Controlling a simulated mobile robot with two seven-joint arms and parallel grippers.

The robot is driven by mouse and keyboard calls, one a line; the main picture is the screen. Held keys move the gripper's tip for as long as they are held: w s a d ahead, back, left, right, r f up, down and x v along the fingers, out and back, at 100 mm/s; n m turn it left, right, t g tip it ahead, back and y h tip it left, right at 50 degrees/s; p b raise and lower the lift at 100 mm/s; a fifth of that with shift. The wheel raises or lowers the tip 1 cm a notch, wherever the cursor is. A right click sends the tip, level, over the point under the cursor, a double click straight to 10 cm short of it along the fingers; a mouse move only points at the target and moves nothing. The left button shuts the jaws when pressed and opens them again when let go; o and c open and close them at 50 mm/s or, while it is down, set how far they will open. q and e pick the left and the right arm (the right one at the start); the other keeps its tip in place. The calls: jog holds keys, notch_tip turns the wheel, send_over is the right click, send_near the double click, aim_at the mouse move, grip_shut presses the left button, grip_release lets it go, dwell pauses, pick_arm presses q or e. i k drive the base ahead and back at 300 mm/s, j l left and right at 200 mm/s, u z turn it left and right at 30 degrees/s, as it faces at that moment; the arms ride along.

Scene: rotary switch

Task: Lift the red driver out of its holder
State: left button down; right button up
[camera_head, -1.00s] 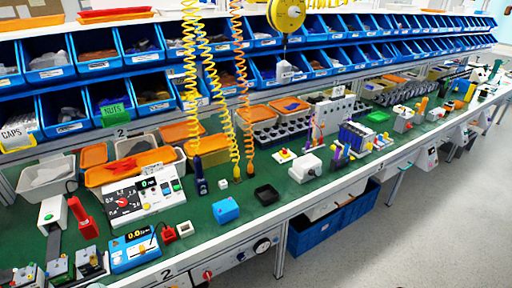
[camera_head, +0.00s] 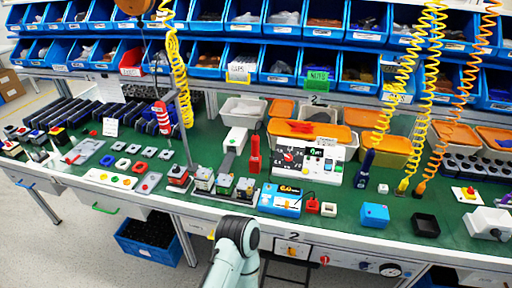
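Two red upright things show in the head view, and I cannot tell for sure which is the driver. One is a red-and-white banded tool (camera_head: 162,117) at a grey stand, below a yellow coiled cord (camera_head: 179,80). The other is a plain red handle-shaped piece (camera_head: 254,153) standing beside a white box with a grey strip. Any holder around either is too small to make out. My arm shows at bottom centre as a pale link with a dark joint, well in front of both. Neither gripper's fingers are in view.
The green bench top (camera_head: 330,205) holds a white control panel (camera_head: 308,165), a blue meter (camera_head: 280,200), a blue box (camera_head: 375,215) and a black tray (camera_head: 425,225). Blue bins line the back. Yellow and orange coiled cords hang at the right. A blue crate (camera_head: 150,243) sits below.

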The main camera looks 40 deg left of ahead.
aim_at(255, 139)
jog(key=u, duration=1.4)
